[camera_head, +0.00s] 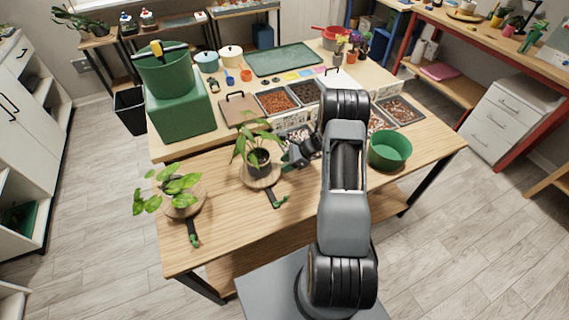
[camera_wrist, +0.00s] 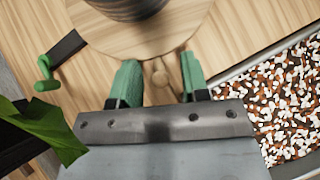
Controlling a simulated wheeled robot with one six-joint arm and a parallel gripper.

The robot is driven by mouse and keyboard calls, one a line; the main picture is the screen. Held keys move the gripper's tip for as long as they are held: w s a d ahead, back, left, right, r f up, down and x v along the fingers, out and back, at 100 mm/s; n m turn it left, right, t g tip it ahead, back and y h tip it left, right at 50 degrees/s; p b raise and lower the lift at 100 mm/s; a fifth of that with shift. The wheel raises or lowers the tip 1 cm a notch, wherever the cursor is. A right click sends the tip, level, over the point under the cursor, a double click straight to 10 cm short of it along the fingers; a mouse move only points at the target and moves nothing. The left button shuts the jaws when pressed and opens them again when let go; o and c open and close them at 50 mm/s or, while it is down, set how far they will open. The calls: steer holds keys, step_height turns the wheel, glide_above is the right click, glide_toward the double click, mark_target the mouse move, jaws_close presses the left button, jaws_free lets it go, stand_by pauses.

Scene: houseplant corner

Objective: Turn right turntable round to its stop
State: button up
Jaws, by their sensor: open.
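The right turntable (camera_head: 246,179) is a round wooden disc carrying a dark pot (camera_head: 258,161) with a leafy plant (camera_head: 247,140). In the wrist view its disc (camera_wrist: 150,45) fills the top, and a small wooden peg (camera_wrist: 160,76) stands out at its near edge. A black bar (camera_head: 270,195) with a green upright end (camera_head: 281,202) sticks out in front of the disc; it also shows in the wrist view (camera_wrist: 67,47). My gripper (camera_head: 292,158) is open, its green fingers (camera_wrist: 160,72) on either side of the peg, with gaps visible.
The left turntable (camera_head: 198,201) holds another plant and has its own black bar (camera_head: 193,232). A tray of mixed pebbles (camera_wrist: 285,105) lies close right of my gripper. A green bowl (camera_head: 390,149) stands to the right.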

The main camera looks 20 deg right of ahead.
steer(key=shift+c, duration=0.4)
jaws_close()
